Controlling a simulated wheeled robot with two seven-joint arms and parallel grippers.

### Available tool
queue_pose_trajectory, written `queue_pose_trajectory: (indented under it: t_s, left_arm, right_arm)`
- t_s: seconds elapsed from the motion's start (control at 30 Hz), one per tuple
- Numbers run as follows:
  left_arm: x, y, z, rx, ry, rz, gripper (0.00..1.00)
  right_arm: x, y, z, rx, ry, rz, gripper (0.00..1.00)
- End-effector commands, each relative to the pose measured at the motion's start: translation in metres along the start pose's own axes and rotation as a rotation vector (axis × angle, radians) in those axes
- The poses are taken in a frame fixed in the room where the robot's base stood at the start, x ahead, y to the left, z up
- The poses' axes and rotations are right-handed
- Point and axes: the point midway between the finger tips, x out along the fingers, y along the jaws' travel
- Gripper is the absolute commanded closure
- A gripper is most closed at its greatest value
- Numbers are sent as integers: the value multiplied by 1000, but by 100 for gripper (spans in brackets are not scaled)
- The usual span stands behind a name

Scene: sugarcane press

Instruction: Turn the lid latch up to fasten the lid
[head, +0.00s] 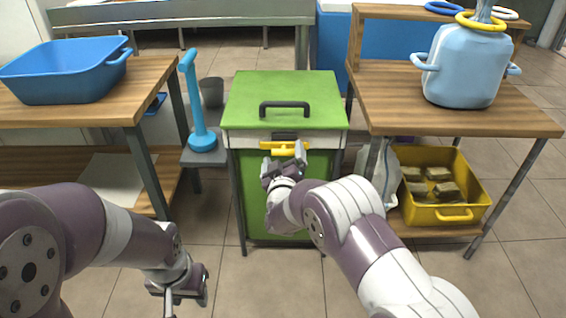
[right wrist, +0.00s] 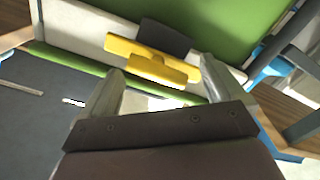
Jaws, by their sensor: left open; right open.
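The green press box has a green lid (head: 285,90) lying flat on top, with a dark bar handle (head: 285,106). The yellow lid latch (head: 284,149) is at the upper front, just below a dark plate (head: 284,135) at the lid's front edge. In the right wrist view the latch (right wrist: 150,62) shows as a wide yellow bar with a second bar in front of it. My right gripper (head: 284,168) is open just before and below the latch, its fingers (right wrist: 160,88) apart and empty. My left gripper (head: 180,290) is open and empty at lower left, away from the box.
A wooden table (head: 150,75) with a blue basin (head: 68,75) stands left, beside a blue upright tool (head: 198,110). The right table (head: 385,85) holds a light blue jug (head: 465,68), with a yellow crate (head: 440,212) below. Floor in front is clear.

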Motion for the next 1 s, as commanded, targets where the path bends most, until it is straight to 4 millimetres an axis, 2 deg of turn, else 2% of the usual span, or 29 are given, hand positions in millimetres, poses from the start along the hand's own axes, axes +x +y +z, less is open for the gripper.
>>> queue_pose_trajectory:
  t_s: [0.1,0.33,0.37,0.6,0.63,0.67,1.0]
  left_arm:
    - [4,0,0,0,0,0,56]
    - [3,0,0,0,0,0,56]
    - [3,0,0,0,0,0,56]
    - [4,0,0,0,0,0,56]
    - [4,0,0,0,0,0,56]
    - [4,0,0,0,0,0,56]
    - [3,0,0,0,0,0,56]
  right_arm:
    - [8,0,0,-1,1,0,5]
    - [9,0,-1,0,1,-1,5]
    - [9,0,-1,0,1,-1,8]
    - [9,0,-1,0,1,-1,86]
    - [9,0,-1,0,1,-1,96]
    - [9,0,-1,0,1,-2,100]
    - [9,-1,-2,23,2,-4,100]
